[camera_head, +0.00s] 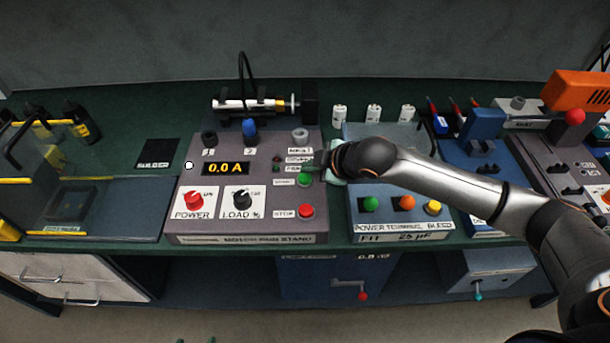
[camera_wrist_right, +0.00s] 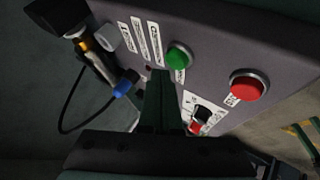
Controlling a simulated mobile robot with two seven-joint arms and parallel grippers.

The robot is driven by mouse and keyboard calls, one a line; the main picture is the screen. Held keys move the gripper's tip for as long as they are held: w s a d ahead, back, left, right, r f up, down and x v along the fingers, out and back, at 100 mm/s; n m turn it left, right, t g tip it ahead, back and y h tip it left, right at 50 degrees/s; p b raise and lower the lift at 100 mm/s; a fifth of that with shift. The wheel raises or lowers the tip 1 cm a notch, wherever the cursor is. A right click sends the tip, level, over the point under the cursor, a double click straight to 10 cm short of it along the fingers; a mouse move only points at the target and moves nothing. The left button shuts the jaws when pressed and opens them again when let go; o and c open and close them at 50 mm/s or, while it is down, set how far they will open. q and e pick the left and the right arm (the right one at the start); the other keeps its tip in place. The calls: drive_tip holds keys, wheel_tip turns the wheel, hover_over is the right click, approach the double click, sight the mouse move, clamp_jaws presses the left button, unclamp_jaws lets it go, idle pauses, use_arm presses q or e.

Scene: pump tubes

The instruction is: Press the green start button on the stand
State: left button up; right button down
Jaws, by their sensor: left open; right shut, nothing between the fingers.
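The green start button (camera_head: 305,180) is on the sloping grey panel of the motor run stand (camera_head: 260,215), above the red stop button (camera_head: 306,210). My right gripper (camera_head: 316,161) is shut and empty, at the panel's right edge just above and right of the green button. In the right wrist view the shut fingertips (camera_wrist_right: 161,74) appear just beside the green button (camera_wrist_right: 180,56), with the red button (camera_wrist_right: 249,85) further right. I cannot tell whether they touch the panel. Two green fingertips of my left gripper (camera_head: 196,340) show apart at the bottom edge, away from the stand.
The stand also has a red power knob (camera_head: 194,202), a black load knob (camera_head: 241,200) and a display reading 0.0 A (camera_head: 226,168). A second box with green, orange and yellow buttons (camera_head: 405,203) stands close on the right.

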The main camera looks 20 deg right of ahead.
drive_tip(key=shift+f, duration=0.15)
drive_tip(key=shift+f, duration=0.25)
drive_tip(key=shift+f, duration=0.7)
idle(0.8)
drive_tip(key=shift+r+p, duration=1.1)
drive_tip(key=shift+p, duration=0.15)
